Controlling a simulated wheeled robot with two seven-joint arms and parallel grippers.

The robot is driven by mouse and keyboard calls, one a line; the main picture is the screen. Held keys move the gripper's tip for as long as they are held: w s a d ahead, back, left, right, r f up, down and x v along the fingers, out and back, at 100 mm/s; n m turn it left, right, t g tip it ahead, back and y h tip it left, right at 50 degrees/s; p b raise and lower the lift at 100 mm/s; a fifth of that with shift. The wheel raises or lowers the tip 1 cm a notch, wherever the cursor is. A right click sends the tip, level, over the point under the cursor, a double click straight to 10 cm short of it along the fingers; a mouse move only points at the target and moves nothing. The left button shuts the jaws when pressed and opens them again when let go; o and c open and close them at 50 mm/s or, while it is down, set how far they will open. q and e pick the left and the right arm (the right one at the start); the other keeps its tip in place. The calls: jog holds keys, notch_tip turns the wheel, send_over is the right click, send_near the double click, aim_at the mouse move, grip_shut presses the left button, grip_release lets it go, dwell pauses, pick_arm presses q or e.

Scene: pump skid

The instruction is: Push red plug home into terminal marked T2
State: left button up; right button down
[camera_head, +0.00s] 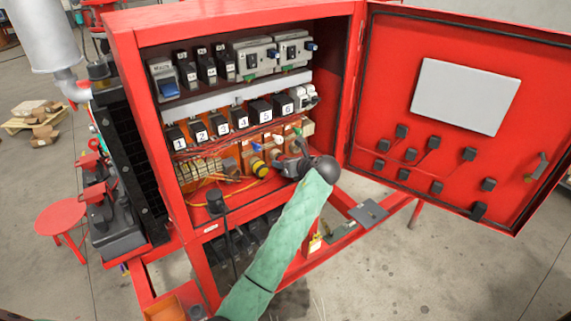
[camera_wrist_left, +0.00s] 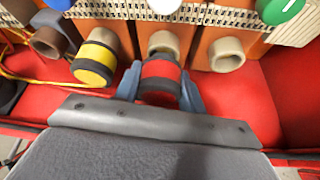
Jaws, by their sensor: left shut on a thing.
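My left gripper (camera_head: 287,163) reaches into the open red cabinet, at the lower row of orange terminal blocks. In the left wrist view its two fingers (camera_wrist_left: 159,88) are shut on the sides of the red plug (camera_wrist_left: 161,72), which has dark bands. The plug points at a tan ring socket (camera_wrist_left: 165,42) on an orange block under a white disc (camera_wrist_left: 164,5). The plug overlaps the ring's near edge; I cannot tell whether its tip is inside. The gripper hides the plug in the head view. No T2 mark is readable. My right gripper is not in view.
A yellow plug (camera_wrist_left: 95,60) sits at the socket just left; it also shows in the head view (camera_head: 258,166). An empty tan socket (camera_wrist_left: 227,54) is to the right. Yellow wires run at far left. The cabinet door (camera_head: 455,110) stands open on the right.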

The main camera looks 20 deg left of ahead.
pick_arm(q)
jog(key=shift+w+a, duration=0.35)
jog(key=shift+a, duration=0.1)
jog(key=shift+w+a, duration=0.2)
jog(key=shift+a, duration=0.05)
dwell(0.6)
jog(key=o, duration=1)
jog(key=shift+o, duration=0.2)
jog(key=shift+d, duration=0.1)
